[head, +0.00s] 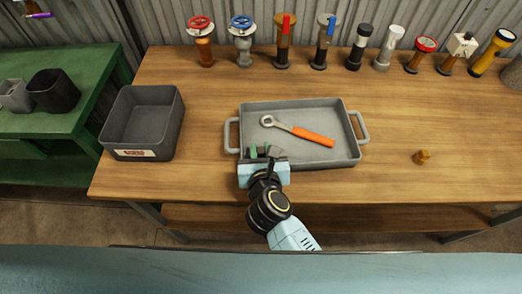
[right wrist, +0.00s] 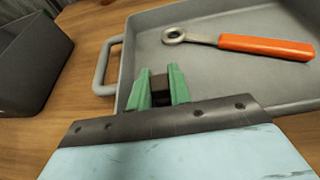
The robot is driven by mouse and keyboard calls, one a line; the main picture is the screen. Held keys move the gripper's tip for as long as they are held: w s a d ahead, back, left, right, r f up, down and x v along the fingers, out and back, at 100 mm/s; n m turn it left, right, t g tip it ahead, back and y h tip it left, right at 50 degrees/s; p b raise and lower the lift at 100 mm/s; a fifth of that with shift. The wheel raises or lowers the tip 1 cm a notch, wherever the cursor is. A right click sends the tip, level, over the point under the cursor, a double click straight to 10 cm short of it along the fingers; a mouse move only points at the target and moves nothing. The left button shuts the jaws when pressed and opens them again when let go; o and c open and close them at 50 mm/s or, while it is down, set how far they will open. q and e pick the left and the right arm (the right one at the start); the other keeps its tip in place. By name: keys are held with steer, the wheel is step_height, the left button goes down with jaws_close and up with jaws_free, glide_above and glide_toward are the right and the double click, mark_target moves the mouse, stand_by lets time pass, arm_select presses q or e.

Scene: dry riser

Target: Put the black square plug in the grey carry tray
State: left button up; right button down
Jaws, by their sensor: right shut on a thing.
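The grey carry tray (head: 330,154) lies on the wooden bench with a handle at each end; it also shows in the right wrist view (right wrist: 220,72). A spanner with an orange handle (head: 313,137) lies inside it. My right gripper (head: 263,152) is at the tray's near left corner, over or just inside the rim. Its green fingers are shut on the black square plug (right wrist: 159,84), a small dark block seen between the fingertips in the right wrist view. I cannot tell whether the plug touches the tray floor. My left gripper is not in view.
A dark grey bin (head: 168,122) with a label stands left of the tray. A small brass-coloured piece (head: 422,157) lies to the right. Valves (head: 242,42), torches (head: 492,52) and other fittings line the back. A green bench (head: 85,85) is at far left.

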steer(key=shift+r, duration=0.1)
steer(key=shift+f, duration=0.2)
steer(key=c, duration=1.4)
jaws_free()
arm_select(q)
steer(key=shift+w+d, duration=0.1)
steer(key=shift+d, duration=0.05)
arm_select(e)
steer(key=shift+o, duration=0.5)
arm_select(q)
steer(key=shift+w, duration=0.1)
arm_select(e)
steer(key=shift+r, duration=0.15)
steer(key=shift+s+r, duration=0.15)
steer(key=shift+s, duration=0.05)
steer(key=p+v, duration=0.4)
steer(key=v, duration=0.6)
steer(key=shift+s, duration=0.3)
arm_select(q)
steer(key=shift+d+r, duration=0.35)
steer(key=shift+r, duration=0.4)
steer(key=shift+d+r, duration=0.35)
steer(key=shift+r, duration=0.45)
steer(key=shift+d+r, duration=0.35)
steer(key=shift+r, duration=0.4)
arm_select(e)
steer(key=shift+s+r, duration=0.25)
steer(key=shift+s, duration=0.2)
